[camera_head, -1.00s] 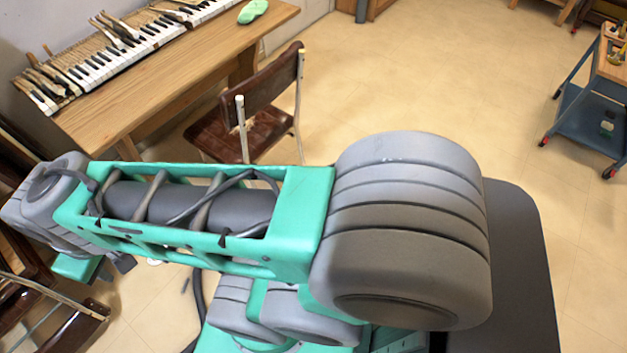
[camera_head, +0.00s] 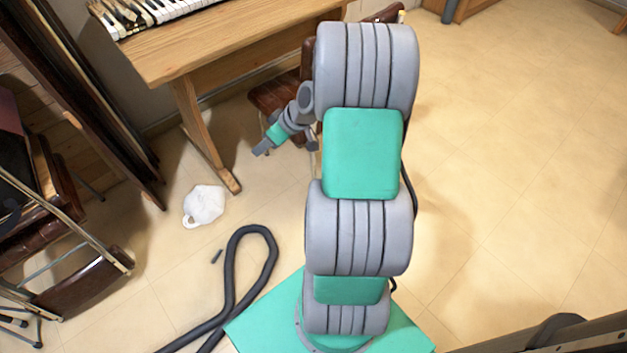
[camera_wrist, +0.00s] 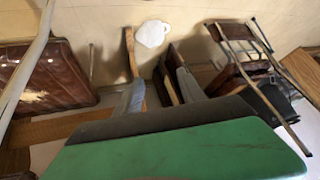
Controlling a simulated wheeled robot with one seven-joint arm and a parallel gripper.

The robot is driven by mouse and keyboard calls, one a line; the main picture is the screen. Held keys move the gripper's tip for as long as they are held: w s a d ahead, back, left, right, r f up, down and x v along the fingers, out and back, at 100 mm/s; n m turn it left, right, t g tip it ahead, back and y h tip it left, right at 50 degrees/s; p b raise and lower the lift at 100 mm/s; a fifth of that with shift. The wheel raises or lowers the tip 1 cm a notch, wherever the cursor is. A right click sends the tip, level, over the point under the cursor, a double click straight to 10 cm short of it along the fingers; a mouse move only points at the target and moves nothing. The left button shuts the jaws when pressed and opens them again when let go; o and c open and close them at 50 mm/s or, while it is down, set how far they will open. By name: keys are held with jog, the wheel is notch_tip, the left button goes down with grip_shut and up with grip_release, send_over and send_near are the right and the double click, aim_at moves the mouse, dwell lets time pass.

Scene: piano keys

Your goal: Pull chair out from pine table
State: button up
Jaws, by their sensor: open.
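The chair has a dark brown seat (camera_head: 272,97) and stands at the front side of the pine table (camera_head: 205,48). My arm hides most of the chair in the head view; a bit of its backrest top (camera_head: 386,13) shows to the right of the arm. My gripper (camera_head: 287,149) is low, just in front of the chair seat, with its fingers apart. In the wrist view the open fingers (camera_wrist: 159,95) have no object between them. The chair's brown seat (camera_wrist: 48,80) and a pale metal bar (camera_wrist: 28,62) are left of the fingers. I cannot tell whether anything touches.
A piano keyboard (camera_head: 165,8) lies on the table. Folded chairs (camera_head: 85,280) stand at the left.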

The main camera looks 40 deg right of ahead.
jog(key=s+d+f+m+t+h+b, duration=0.1)
jog(key=s+d+f+t+b, duration=0.15)
jog(key=d+f+b, duration=0.55)
jog(key=s+d+f+m+t+h+b, duration=0.1)
jog(key=s+d+f+t+h, duration=0.15)
jog(key=d+f, duration=0.65)
jog(key=s+d+f+m+t+b, duration=0.2)
jog(key=d+f+t+b, duration=0.25)
jog(key=f, duration=0.75)
jog(key=f+b+x, duration=0.1)
jog(key=b+x, duration=0.4)
jog(key=x, duration=0.8)
jog(key=shift+d, duration=0.25)
jog(key=shift+g+h, duration=0.25)
jog(key=shift+c, duration=0.2)
grip_shut()
